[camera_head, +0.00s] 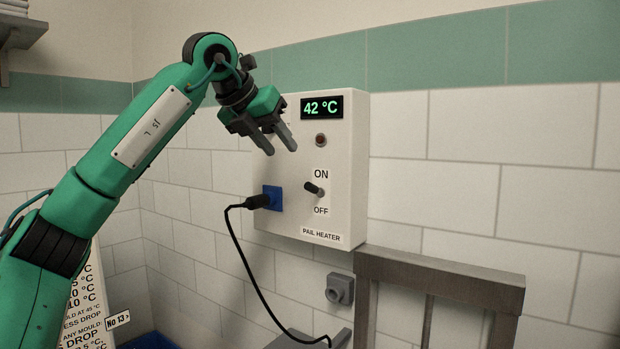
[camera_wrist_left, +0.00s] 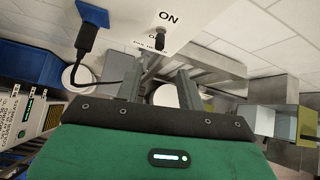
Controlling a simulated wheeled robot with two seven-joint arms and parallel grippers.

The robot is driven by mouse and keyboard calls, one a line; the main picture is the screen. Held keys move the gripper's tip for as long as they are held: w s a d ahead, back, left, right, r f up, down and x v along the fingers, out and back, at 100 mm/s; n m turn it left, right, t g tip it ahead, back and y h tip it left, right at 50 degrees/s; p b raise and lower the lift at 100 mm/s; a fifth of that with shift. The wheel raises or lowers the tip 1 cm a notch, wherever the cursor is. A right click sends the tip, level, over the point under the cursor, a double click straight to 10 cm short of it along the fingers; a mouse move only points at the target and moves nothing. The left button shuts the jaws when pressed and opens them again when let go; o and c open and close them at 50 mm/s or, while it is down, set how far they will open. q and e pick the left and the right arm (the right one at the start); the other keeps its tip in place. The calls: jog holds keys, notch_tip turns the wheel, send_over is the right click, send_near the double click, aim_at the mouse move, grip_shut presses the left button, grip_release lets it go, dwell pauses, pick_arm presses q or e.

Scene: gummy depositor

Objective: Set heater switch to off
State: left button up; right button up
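The white pail heater box (camera_head: 345,160) hangs on the tiled wall, its display (camera_head: 322,106) reading 42 °C. Its heater switch (camera_head: 314,188) is a short dark lever between the ON and OFF labels. The lever sticks out and seems tilted slightly up toward ON. In the left wrist view the switch (camera_wrist_left: 160,40) shows beyond the fingertips, between them. My left gripper (camera_head: 280,143) is above and left of the switch in the head view, apart from it. Its fingers are spread with nothing between them, as the left wrist view (camera_wrist_left: 157,78) also shows. My right gripper is out of view.
A black plug (camera_head: 258,202) sits in a blue socket left of the switch; its cable hangs below. A dark red lamp (camera_head: 320,140) is above the switch. A grey frame (camera_head: 440,272) stands lower right. A lettered sign (camera_head: 88,310) is lower left.

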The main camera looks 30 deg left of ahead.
aim_at(313, 190)
pick_arm(q)
jog(key=shift+p+x, duration=2.45)
jog(key=shift+x, duration=3.75)
grip_shut()
